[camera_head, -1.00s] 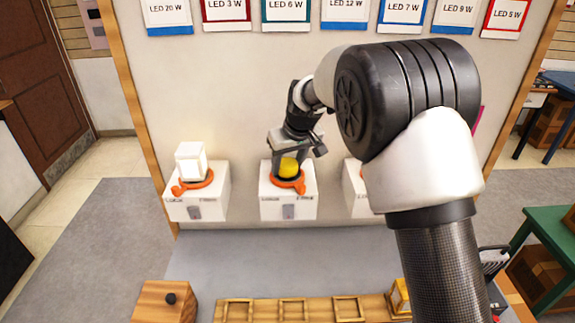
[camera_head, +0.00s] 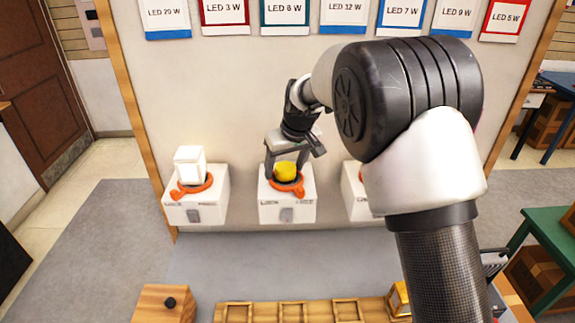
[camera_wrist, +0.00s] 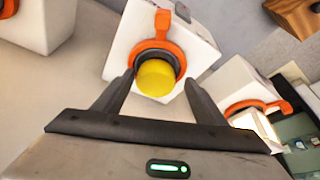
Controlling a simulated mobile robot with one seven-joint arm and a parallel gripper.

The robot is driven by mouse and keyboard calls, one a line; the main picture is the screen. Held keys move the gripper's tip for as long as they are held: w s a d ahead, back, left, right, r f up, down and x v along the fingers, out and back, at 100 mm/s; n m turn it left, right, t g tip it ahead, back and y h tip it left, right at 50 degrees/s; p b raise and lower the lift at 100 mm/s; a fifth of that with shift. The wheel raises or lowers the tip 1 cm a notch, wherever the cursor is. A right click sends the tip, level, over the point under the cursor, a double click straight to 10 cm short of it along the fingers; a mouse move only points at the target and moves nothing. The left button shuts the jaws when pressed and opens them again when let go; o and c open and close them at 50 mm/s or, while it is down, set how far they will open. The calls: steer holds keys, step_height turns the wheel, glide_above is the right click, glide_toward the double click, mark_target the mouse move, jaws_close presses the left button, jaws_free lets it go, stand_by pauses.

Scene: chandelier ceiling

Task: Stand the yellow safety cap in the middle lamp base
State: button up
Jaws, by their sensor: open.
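The yellow safety cap (camera_head: 286,171) sits in the orange-ringed socket of the middle lamp base (camera_head: 287,208), a white box on the wall panel. In the wrist view the cap (camera_wrist: 156,78) shows as a round yellow dome inside the dark socket, with the orange ring and lever (camera_wrist: 161,30) around it. It looks upright in the head view, though its lower edge is hidden. My gripper (camera_head: 287,172) is open. Its two fingers stand apart on either side of the cap, with visible space beside it in the wrist view (camera_wrist: 158,85).
The left lamp base (camera_head: 197,208) holds a white lamp (camera_head: 189,165). The right base (camera_head: 354,190) is partly behind my arm. A wooden rack with square slots (camera_head: 292,312) and a wooden block (camera_head: 163,304) stand in front. LED cards hang above.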

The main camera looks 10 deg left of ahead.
steer(key=s+d+r+m, duration=0.1)
steer(key=s+d+r, duration=0.2)
steer(key=d+r, duration=0.4)
steer(key=s+d+r+m, duration=0.1)
steer(key=s+d+r, duration=0.3)
steer(key=r, duration=0.4)
steer(key=s+d+r+m+t+h, duration=0.1)
steer(key=s+d+r+m, duration=0.15)
steer(key=s+d, duration=0.8)
steer(key=s+d+f+m+h, duration=0.1)
steer(key=s+d+f, duration=0.1)
steer(key=s+d, duration=0.3)
steer(key=s+d+f+m+t, duration=0.1)
steer(key=s+d, duration=0.4)
steer(key=s, duration=0.5)
steer(key=shift+s+d+f+m+h+b, duration=0.2)
steer(key=shift+f+m+h+b, duration=0.2)
steer(key=shift+f+m, duration=0.4)
